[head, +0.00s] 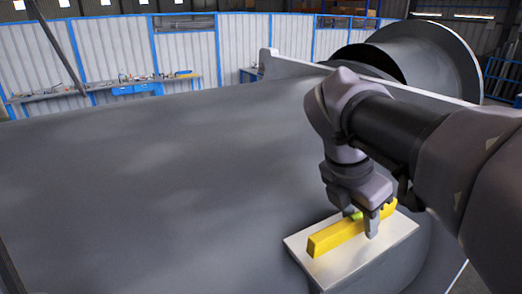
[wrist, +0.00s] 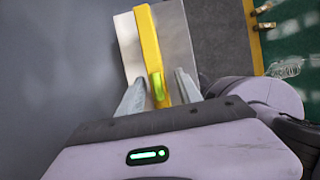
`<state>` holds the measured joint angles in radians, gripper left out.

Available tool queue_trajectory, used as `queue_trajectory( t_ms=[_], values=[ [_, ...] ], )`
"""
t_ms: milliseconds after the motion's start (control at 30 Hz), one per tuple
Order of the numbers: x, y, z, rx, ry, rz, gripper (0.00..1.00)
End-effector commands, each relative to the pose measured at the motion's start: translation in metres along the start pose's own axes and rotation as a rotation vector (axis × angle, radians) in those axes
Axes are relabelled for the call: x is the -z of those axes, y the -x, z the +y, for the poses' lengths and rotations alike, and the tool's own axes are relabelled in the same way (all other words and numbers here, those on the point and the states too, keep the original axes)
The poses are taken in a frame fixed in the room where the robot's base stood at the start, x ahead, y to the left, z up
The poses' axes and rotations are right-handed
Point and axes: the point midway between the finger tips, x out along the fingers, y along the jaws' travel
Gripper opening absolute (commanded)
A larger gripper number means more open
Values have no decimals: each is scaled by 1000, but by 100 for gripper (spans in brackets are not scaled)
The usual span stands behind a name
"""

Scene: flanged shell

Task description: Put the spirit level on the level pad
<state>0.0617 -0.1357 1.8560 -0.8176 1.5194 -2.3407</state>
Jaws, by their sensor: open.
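The yellow spirit level (head: 336,236) lies across the pale level pad (head: 375,254) in the head view. Its green vial shows near my gripper. My gripper (head: 366,222) points down over the level, with its fingers on either side of the bar. In the wrist view the level (wrist: 149,42) runs lengthwise over the pad (wrist: 178,38). There my gripper (wrist: 160,92) is open, with one finger on each side of the level and gaps showing. I cannot tell whether the fingers touch the pad.
The pad is on the large grey shell (head: 150,170). A wide flanged pipe opening (head: 420,60) rises behind my arm. A workbench (head: 110,92) with tools stands far off by the wall. The shell surface left of the pad is clear.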

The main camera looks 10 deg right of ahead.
Motion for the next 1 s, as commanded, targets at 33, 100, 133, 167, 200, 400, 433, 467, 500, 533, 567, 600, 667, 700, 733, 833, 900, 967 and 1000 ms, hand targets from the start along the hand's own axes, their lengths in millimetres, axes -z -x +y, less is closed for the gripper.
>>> queue_trajectory(
  t_ms=[33,100,133,167,200,400,433,467,500,533,567,600,667,700,733,833,900,967,1000],
  values=[
    [-1,2,0,-1,0,0,42],
    [-1,11,1,-2,0,-1,42],
    [-1,18,1,-4,1,-1,42],
    [-2,26,1,-4,1,-2,42],
    [-2,38,1,-5,0,-2,42],
    [-2,94,1,-3,1,-2,42],
    [-2,101,1,-3,1,-1,42],
    [-2,106,1,-2,2,-1,42],
    [-2,112,1,-1,2,-2,42],
    [-2,116,1,-1,1,-1,42],
    [-1,118,1,0,1,-1,42],
    [-1,121,1,-1,1,-1,42],
    [-1,122,0,0,0,-1,42],
    [-1,123,0,1,0,-1,42],
    [-1,122,0,1,0,-1,42],
    [-1,122,0,1,0,-1,42],
    [-1,122,0,1,0,-1,42],
    [-1,122,0,1,0,-1,42],
    [-1,122,0,1,0,-1,42]
  ],
)
